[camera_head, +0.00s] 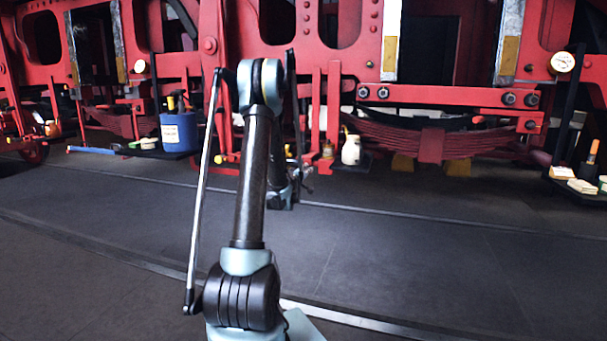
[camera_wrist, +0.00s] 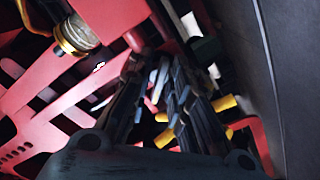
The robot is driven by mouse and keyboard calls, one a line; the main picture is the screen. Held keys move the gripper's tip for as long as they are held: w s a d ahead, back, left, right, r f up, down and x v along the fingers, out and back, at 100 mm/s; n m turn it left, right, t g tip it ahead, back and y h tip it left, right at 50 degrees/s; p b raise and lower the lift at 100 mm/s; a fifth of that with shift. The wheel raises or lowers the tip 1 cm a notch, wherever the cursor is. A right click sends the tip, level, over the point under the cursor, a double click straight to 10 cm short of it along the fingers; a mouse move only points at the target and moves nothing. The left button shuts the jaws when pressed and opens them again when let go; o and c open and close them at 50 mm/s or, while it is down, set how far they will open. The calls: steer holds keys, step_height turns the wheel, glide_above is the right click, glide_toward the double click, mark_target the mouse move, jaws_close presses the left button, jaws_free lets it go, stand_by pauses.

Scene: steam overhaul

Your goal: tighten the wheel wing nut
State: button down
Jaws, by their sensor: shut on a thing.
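My gripper (camera_wrist: 172,95) shows from behind in the wrist view, with its dark fingers drawn together against the red frame. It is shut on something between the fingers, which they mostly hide. Yellow lobes (camera_wrist: 165,138) show between and beside the fingers; they look like parts of the wing nut, but I cannot make out its whole shape. In the head view my arm stands in front of the frame and hides most of the gripper and what it holds.
Red locomotive framing (camera_head: 440,95) spans the back. A blue can (camera_head: 179,132) stands left and a white bottle (camera_head: 351,149) right of my arm. Gauges (camera_head: 562,62) sit on the frame. A low shelf (camera_head: 578,192) juts out at right. The dark floor (camera_head: 420,255) in front is clear.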

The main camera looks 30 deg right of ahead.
steer(key=m, duration=0.4)
steer(key=shift+w+f+m, duration=0.1)
steer(key=shift+m, duration=0.2)
steer(key=m, duration=0.4)
steer(key=shift+w+a, duration=0.1)
steer(key=shift+w, duration=0.15)
stand_by(1.1)
steer(key=c, duration=1.8)
jaws_free()
steer(key=shift+o, duration=0.2)
steer(key=shift+s+a, duration=0.1)
steer(key=shift+s, duration=0.1)
steer(key=v, duration=1.1)
steer(key=shift+s+a, duration=0.2)
steer(key=shift+a, duration=0.1)
steer(key=shift+f, duration=0.1)
steer(key=shift+c, duration=0.6)
